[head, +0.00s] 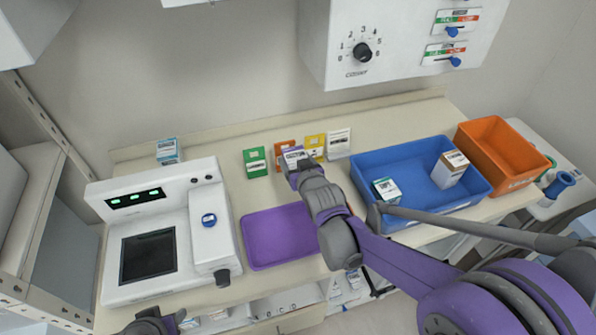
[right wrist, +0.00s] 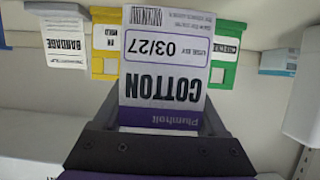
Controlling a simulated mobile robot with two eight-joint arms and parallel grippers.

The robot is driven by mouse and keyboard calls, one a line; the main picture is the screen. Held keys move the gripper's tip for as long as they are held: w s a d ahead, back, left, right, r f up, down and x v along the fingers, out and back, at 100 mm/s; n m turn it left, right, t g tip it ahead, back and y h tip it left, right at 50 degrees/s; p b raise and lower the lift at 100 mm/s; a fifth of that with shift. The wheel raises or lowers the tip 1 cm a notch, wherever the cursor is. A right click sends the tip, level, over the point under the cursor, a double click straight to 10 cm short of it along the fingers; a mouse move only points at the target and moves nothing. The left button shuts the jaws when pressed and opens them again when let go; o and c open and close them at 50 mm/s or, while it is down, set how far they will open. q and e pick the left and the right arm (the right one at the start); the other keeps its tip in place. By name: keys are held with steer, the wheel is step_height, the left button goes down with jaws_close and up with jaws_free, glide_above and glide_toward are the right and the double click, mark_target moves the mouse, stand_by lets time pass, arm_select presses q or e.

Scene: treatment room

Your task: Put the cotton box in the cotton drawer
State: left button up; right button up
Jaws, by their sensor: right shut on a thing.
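The cotton box (right wrist: 165,65), white with a purple band and the word COTTON upside down, is between my right gripper's jaws (right wrist: 160,135). In the head view the cotton box (head: 294,154) shows just beyond my right gripper (head: 304,172), in front of an orange holder at the back of the counter. My right gripper is shut on it. My left gripper (head: 152,325) shows only partly at the bottom left, and its jaws are unclear. Drawers (head: 285,308) show below the counter's front edge; no cotton label can be read on them.
A green holder (head: 255,162), a yellow holder (head: 314,142) and a white bandage box (right wrist: 65,42) stand near the cotton box. A purple tray (head: 262,240) lies empty. A white device (head: 130,215) stands left; a blue bin (head: 420,170) and an orange bin (head: 505,150) stand right.

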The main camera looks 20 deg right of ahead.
steer(key=shift+w+f+b, duration=0.1)
steer(key=shift+f+b, duration=0.25)
steer(key=shift+f, duration=1.65)
steer(key=shift+f, duration=0.2)
steer(key=o, duration=1.3)
